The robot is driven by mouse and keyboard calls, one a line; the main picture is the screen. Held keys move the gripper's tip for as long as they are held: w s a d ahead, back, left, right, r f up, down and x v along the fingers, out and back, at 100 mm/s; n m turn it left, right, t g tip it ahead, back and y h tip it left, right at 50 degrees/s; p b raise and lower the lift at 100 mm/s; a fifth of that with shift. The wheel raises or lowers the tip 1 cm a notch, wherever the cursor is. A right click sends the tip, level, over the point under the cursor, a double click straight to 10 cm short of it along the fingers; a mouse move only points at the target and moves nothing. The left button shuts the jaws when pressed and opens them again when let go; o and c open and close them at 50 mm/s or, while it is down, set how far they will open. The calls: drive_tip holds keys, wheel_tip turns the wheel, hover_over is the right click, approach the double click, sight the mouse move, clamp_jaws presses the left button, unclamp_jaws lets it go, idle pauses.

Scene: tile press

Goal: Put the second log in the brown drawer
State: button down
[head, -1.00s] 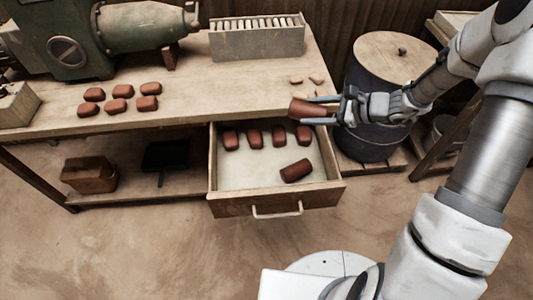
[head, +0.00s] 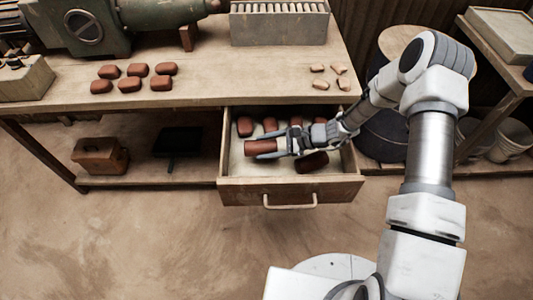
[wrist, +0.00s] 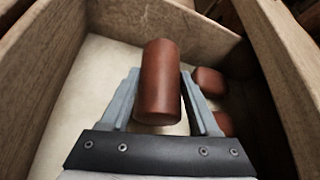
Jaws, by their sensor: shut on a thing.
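My gripper (head: 267,147) is shut on a reddish-brown log (head: 258,146), inside the left part of the open brown drawer (head: 292,192). In the wrist view the held log (wrist: 159,80) lies lengthwise between the two fingers, over the pale drawer floor. I cannot tell whether it touches the floor. Another log (head: 312,162) lies in the drawer to the right, partly hidden by my gripper. Several brown blocks (head: 245,126) stand in a row along the drawer's back, some partly covered by my arm.
The bench top (head: 215,88) above the drawer holds several brown blocks (head: 130,84), small pale pieces (head: 320,84) and a grey rack (head: 280,25). A green machine (head: 85,25) stands at the left. The drawer's wooden walls (wrist: 45,75) rise close around my gripper.

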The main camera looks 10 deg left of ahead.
sight(267, 152)
drive_tip(key=shift+f+b, duration=0.45)
drive_tip(key=shift+f, duration=1.3)
drive_tip(key=shift+f, duration=0.1)
drive_tip(key=shift+c, duration=0.6)
unclamp_jaws()
drive_tip(key=shift+f, duration=0.1)
drive_tip(key=shift+d+r, duration=0.3)
drive_tip(key=shift+r, duration=0.1)
drive_tip(key=p+v, duration=0.2)
drive_tip(key=v, duration=0.9)
drive_tip(key=shift+d, duration=0.2)
